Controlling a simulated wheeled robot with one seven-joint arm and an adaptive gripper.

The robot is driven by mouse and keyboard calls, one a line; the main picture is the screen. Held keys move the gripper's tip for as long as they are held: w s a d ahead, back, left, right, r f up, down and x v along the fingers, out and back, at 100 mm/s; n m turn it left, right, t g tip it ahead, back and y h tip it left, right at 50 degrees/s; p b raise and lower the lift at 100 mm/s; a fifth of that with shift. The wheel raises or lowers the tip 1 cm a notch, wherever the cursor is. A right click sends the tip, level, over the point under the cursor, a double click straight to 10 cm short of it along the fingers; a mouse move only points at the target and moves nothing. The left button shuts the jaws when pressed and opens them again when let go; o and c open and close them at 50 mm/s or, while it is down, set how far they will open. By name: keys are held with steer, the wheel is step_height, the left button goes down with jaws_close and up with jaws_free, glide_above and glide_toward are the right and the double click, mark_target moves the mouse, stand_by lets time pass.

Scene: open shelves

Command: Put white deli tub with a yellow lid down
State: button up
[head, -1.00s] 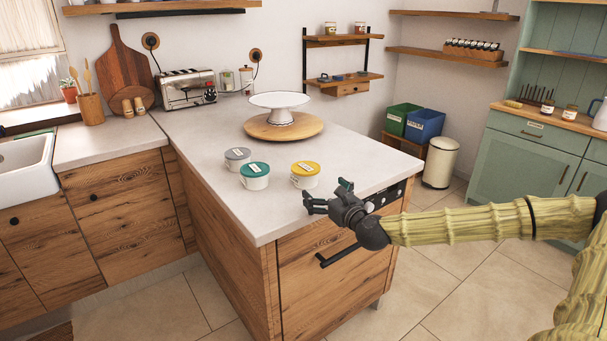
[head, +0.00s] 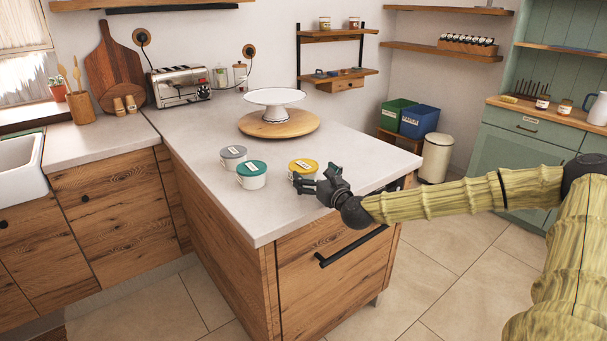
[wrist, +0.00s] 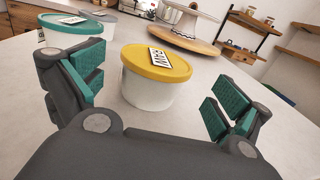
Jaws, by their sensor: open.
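The white deli tub with a yellow lid (head: 303,168) stands upright on the pale counter (head: 210,206), near its front right part. In the wrist view the yellow-lidded tub (wrist: 155,78) is ahead, between and a little beyond my two spread fingers. My gripper (head: 304,184) is open and empty, just in front of the tub at low height. It partly covers the tub in the head view. In the wrist view, teal pads line both fingers of my gripper (wrist: 155,100), and neither pad seems to touch the tub.
A teal-lidded tub (head: 252,175) and a grey-lidded tub (head: 232,157) stand close by on the left. Behind them a white cake stand (head: 274,97) rests on a round wooden board (head: 300,125). The counter's front corner is clear.

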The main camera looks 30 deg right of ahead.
mark_target(304, 165)
steer(key=shift+w+d+f+p, duration=0.1)
steer(key=shift+w+p, duration=0.45)
steer(key=shift+w, duration=2.35)
steer(key=c, duration=1.1)
steer(key=shift+c, duration=0.2)
